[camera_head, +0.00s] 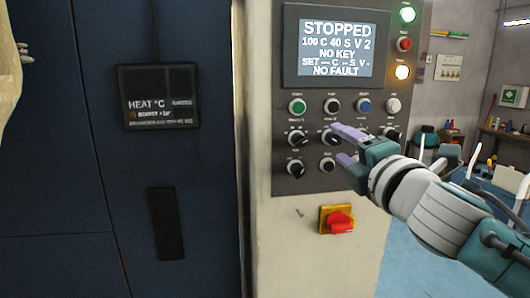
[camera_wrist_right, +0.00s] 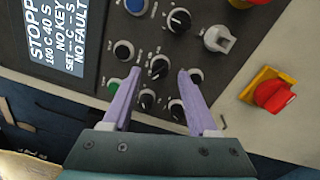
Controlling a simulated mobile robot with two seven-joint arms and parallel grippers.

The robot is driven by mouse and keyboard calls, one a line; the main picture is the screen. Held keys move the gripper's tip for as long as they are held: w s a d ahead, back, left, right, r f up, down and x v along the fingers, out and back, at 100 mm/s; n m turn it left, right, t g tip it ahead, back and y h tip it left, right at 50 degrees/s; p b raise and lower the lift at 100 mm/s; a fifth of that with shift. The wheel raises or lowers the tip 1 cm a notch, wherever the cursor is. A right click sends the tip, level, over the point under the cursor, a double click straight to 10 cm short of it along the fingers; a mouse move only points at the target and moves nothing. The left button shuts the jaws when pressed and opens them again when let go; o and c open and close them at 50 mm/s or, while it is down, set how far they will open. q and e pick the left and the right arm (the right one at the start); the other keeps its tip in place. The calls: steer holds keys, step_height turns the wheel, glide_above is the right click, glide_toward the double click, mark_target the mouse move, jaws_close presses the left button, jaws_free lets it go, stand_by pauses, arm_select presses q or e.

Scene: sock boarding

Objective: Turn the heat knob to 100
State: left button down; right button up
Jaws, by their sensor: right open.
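The control panel (camera_head: 284,190) carries a display (camera_head: 336,45) reading STOPPED, "100 C 40 S V 2", NO KEY, "SET — C — S V -" and NO FAULT. Below it are rows of buttons and black knobs. Their small labels are unreadable, so I cannot tell which is the heat knob. My right gripper (camera_head: 339,144) is open at the knobs, its purple fingers reaching in from the right. In the right wrist view, the right gripper (camera_wrist_right: 160,74) has its fingers on either side of a black knob (camera_wrist_right: 158,65); contact is unclear. My left gripper is not in view.
A red rotary switch (camera_head: 340,222) on a yellow plate sits below the panel. Green, red and orange lamps or buttons line the panel's upper right. A dark blue door (camera_head: 90,220) with a HEAT °C plate (camera_head: 158,95) stands left. A beige object (camera_head: 8,70) shows at the left edge.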

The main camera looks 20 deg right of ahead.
steer(key=b+v, duration=0.1)
steer(key=v, duration=0.7)
steer(key=shift+s+b, duration=0.3)
steer(key=shift+b, duration=0.05)
steer(key=shift+a, duration=0.1)
